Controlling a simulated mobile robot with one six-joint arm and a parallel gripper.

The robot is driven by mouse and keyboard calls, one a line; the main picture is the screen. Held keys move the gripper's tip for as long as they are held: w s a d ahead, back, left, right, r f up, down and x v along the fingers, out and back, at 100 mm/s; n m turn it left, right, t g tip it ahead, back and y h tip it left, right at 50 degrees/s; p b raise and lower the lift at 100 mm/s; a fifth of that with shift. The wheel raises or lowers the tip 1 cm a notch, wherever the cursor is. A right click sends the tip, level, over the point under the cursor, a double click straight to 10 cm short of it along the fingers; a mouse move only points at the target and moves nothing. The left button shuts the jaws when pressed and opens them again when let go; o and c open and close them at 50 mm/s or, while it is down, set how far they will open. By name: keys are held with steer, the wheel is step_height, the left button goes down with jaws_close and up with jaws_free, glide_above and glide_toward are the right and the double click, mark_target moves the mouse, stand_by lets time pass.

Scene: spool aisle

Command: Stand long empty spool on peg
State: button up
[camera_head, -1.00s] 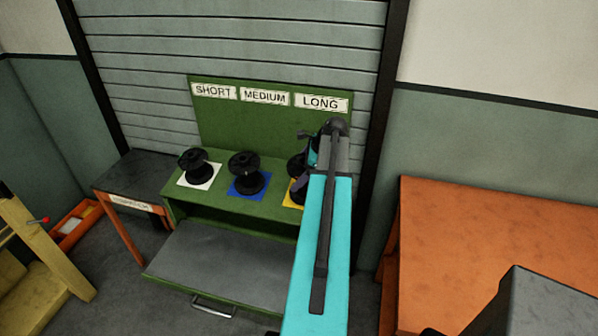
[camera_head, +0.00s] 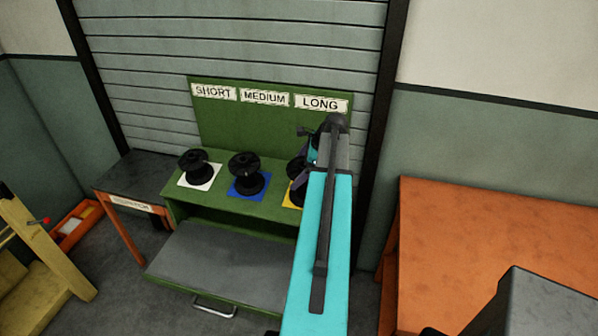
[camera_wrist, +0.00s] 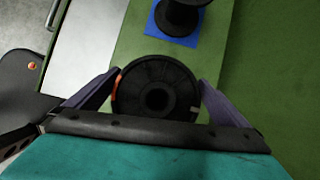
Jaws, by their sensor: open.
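A black spool (camera_wrist: 155,88) with an orange mark on its rim sits between my two purple fingers in the wrist view. Its round top with a dark centre hole faces the camera. In the head view this spool (camera_head: 295,170) stands over the yellow square (camera_head: 290,200) below the LONG label (camera_head: 320,103), mostly hidden by my arm. My gripper (camera_wrist: 160,77) is open, one finger on each side of the spool's rim. No peg is visible under the spool, so I cannot tell how it is seated.
On the green stand (camera_head: 215,215), one black spool (camera_head: 195,167) is on the white square and another (camera_head: 247,174) on the blue square. The stand's back panel rises close behind. A grey table (camera_head: 140,180) is left, an orange bench (camera_head: 490,240) right.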

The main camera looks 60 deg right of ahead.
steer(key=r, duration=0.1)
steer(key=r+p, duration=0.1)
steer(key=r, duration=0.2)
steer(key=shift+s+a+r, duration=0.15)
steer(key=shift+a+r, duration=0.2)
steer(key=shift+r, duration=0.05)
steer(key=shift+f+b, duration=0.15)
steer(key=shift+b, duration=0.25)
steer(key=shift+b, duration=0.4)
steer(key=shift+s+a+r+p, duration=0.15)
steer(key=shift+r+p, duration=0.25)
steer(key=shift+r, duration=0.6)
steer(key=shift+a+r+p, duration=0.2)
steer(key=shift+r+p, duration=0.15)
steer(key=shift+r, duration=0.65)
steer(key=shift+s+a+r+p, duration=0.15)
steer(key=shift+r+p, duration=0.25)
steer(key=shift+r, duration=0.6)
steer(key=shift+w+f, duration=0.1)
steer(key=shift+w, duration=0.1)
